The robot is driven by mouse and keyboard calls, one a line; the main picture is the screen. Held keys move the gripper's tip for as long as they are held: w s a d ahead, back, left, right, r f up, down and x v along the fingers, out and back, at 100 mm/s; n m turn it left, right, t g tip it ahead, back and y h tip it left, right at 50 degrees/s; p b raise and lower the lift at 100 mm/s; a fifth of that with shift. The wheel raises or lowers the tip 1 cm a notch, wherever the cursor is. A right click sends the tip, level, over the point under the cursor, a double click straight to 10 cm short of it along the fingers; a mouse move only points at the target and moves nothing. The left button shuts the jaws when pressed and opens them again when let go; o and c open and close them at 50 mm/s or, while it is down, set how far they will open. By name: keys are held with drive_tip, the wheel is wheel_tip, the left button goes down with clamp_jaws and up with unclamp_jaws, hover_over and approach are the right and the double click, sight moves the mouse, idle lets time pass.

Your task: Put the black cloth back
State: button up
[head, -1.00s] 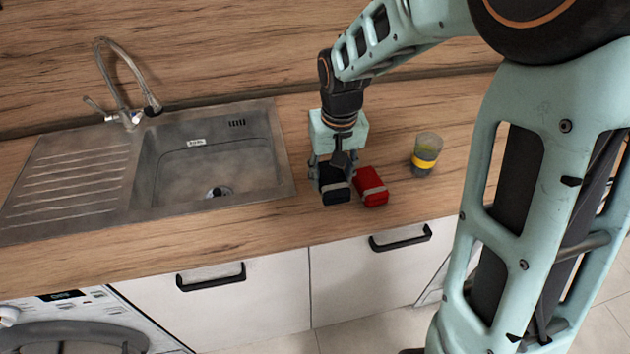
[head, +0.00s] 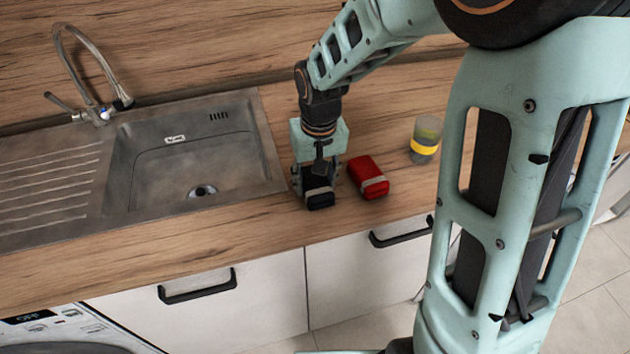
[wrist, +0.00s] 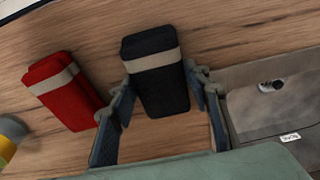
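The black cloth (head: 320,198) is a folded, dark block with a grey band around it, over the counter between the sink and the red cloth. In the wrist view the black cloth (wrist: 157,72) lies between my fingertips, with a finger against each long side. My gripper (head: 317,185) points down and is shut on it; it also shows in the wrist view (wrist: 160,85). In the head view the gripper hides the cloth's rear part. I cannot tell whether the cloth touches the counter or hangs just above it.
A red folded cloth (head: 365,171) with a grey band lies close to the right, apart from the black one. A glass with a yellow band (head: 425,140) stands farther right. The sink (head: 262,135) is to the left. The counter's front edge is close.

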sight(317, 186)
drive_tip(key=o, duration=0.4)
drive_tip(key=shift+o, duration=0.2)
wheel_tip(317, 186, up, 12)
drive_tip(key=s, duration=0.1)
drive_tip(key=shift+s+d+p, duration=0.2)
drive_tip(key=shift+p, duration=0.15)
